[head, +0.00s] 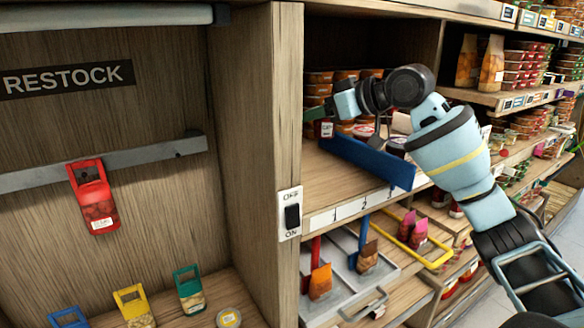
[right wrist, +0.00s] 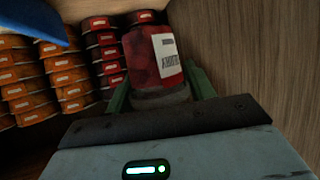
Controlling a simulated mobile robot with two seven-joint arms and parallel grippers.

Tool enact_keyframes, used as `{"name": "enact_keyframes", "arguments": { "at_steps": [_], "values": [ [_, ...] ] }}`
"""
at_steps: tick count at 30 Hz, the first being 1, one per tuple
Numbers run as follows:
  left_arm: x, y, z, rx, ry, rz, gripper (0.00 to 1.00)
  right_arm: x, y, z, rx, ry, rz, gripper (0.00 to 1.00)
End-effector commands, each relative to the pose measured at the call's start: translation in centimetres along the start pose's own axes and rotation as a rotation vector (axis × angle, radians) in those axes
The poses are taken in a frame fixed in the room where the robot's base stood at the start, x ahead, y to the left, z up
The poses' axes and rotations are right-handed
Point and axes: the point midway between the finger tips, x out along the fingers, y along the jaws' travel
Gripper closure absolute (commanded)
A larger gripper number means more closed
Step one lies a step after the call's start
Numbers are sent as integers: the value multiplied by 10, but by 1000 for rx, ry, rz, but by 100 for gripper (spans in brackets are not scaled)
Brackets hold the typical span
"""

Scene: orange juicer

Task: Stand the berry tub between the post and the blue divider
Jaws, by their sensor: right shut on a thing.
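The divider also shows at the upper left of the right wrist view (right wrist: 30,22). I cannot tell whether the tub touches the shelf. My left gripper is not in view.
Stacked red and orange tubs (right wrist: 62,78) fill the shelf behind and left of the held tub in the wrist view. An OFF/ON switch (head: 290,214) is on the post's front.

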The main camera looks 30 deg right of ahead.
Motion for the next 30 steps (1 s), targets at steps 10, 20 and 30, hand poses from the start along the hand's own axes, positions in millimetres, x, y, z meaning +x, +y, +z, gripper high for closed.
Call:
{"name": "enact_keyframes", "arguments": {
  "at_steps": [10,20,30],
  "values": [
    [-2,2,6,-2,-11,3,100,3,0,7,1,-3,1,69],
    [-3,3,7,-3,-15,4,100,21,0,51,0,-3,0,69],
    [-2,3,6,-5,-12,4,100,28,0,67,1,-4,0,69]
  ]
}}
